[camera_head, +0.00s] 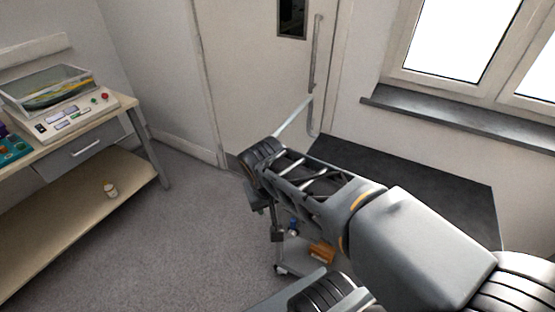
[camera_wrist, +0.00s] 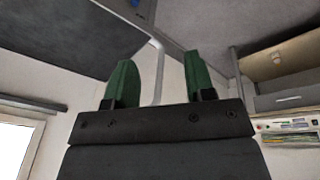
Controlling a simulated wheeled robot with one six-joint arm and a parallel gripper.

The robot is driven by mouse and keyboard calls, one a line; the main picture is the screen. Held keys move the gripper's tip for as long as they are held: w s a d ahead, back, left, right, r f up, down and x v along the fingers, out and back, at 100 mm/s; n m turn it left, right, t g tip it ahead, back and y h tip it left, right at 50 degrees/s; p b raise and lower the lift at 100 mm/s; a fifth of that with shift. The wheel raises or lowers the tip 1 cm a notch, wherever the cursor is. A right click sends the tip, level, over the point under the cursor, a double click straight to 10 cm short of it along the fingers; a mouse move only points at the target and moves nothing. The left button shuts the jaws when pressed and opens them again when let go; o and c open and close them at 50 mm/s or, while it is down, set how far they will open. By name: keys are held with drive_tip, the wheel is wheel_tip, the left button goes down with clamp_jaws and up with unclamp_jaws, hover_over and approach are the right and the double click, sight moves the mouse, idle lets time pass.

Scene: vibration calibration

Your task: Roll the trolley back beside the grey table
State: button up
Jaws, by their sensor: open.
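The trolley (camera_head: 297,260) stands low in the head view. Its lower shelf and a caster show, but my arm hides much of it. A dark grey table top (camera_head: 415,190) lies to the right, behind my arm. In the wrist view, which is upside down, my gripper (camera_wrist: 159,62) has two green fingers spread apart. A pale bent metal tube (camera_wrist: 157,78) shows between the fingers; I cannot tell its depth or whether it touches them. My arm hides the fingertips in the head view.
An orange box (camera_head: 321,252) and a small blue item (camera_head: 293,226) show at the trolley. A wooden bench (camera_head: 125,102) with a device (camera_head: 75,118) stands left, a small bottle (camera_head: 110,190) on its lower shelf. Grey floor (camera_head: 190,235) is open between. A door (camera_head: 250,75) is behind.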

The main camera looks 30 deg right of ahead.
drive_tip(key=w+d+f+m+h+b, duration=0.4)
drive_tip(key=w+f+m+h+b, duration=0.2)
drive_tip(key=w+f+h+b, duration=0.35)
drive_tip(key=w+a+f+m+t+h+b, duration=0.2)
drive_tip(key=w+a+m+t+h+b, duration=0.35)
drive_tip(key=w+b, duration=0.35)
drive_tip(key=p+x, duration=0.1)
drive_tip(key=x, duration=1.2)
drive_tip(key=shift+w+d+m+g, duration=0.2)
drive_tip(key=shift+d+m+g, duration=0.15)
drive_tip(key=shift+g, duration=0.1)
drive_tip(key=shift+f, duration=0.1)
clamp_jaws()
